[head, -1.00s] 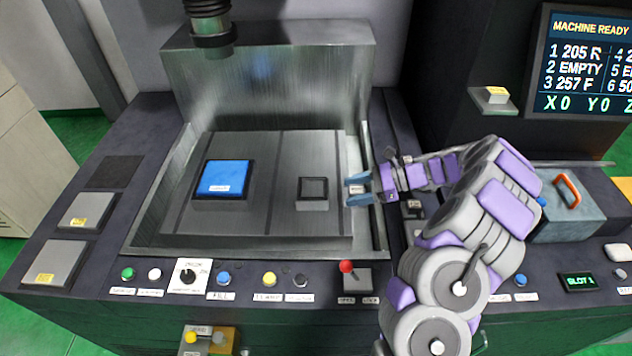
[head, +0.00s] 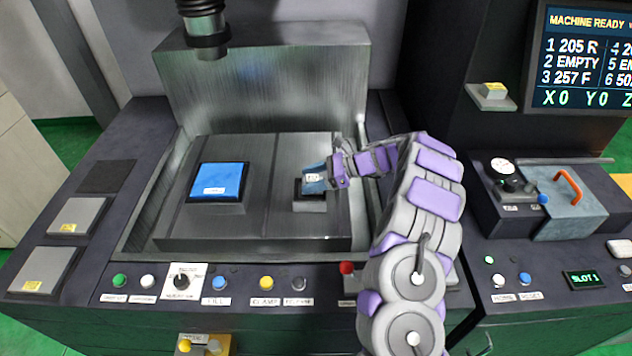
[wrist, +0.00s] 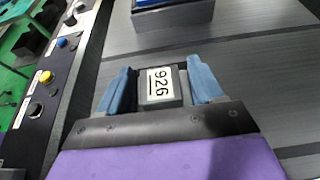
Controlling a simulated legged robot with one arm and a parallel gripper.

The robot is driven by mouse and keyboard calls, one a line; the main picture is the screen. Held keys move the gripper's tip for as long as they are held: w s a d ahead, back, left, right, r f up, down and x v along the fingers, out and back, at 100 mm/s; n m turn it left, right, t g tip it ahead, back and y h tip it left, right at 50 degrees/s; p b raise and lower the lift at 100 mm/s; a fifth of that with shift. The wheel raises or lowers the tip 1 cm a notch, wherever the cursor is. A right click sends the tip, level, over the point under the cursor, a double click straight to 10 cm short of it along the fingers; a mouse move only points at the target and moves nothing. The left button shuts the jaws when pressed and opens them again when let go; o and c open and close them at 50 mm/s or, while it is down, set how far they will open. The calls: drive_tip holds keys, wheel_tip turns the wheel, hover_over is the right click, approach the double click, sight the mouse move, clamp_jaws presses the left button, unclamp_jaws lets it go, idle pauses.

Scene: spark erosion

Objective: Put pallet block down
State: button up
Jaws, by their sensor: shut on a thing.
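In the head view the block is over the small dark square fixture (head: 309,204) on the right part of the machine's grey table (head: 262,222). The gripper reaches in from the right and partly covers the fixture. I cannot tell whether the block touches it.
A blue-topped square block (head: 218,181) sits on the left of the table, and its dark side shows ahead in the wrist view (wrist: 172,25). A black tool head (head: 204,30) hangs above the back left. Knobs and buttons line the front panel.

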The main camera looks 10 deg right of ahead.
sight(308, 180)
drive_tip(key=a, duration=0.3)
drive_tip(key=shift+s+f, duration=0.1)
drive_tip(key=shift+f, duration=0.15)
clamp_jaws()
drive_tip(key=o, duration=0.8)
unclamp_jaws()
drive_tip(key=o, duration=0.6)
drive_tip(key=d, duration=0.2)
drive_tip(key=shift+d, duration=0.4)
drive_tip(key=shift+o, duration=0.8)
drive_tip(key=shift+a, duration=0.75)
drive_tip(key=p+v, duration=0.3)
drive_tip(key=v, duration=0.9)
drive_tip(key=s+a+r+n+g+h, duration=0.45)
drive_tip(key=s+a+r+n, duration=0.65)
drive_tip(key=s+a+r, duration=0.5)
drive_tip(key=s+d+f+n+h, duration=0.1)
drive_tip(key=s+d+n+h, duration=0.1)
drive_tip(key=s, duration=0.8)
drive_tip(key=s+d+f+n+h, duration=0.1)
drive_tip(key=s+n+h, duration=0.3)
drive_tip(key=s, duration=0.6)
drive_tip(key=s+d+f+n+h, duration=0.2)
drive_tip(key=s+f+n+h, duration=0.1)
drive_tip(key=s, duration=0.8)
drive_tip(key=shift+d, duration=0.4)
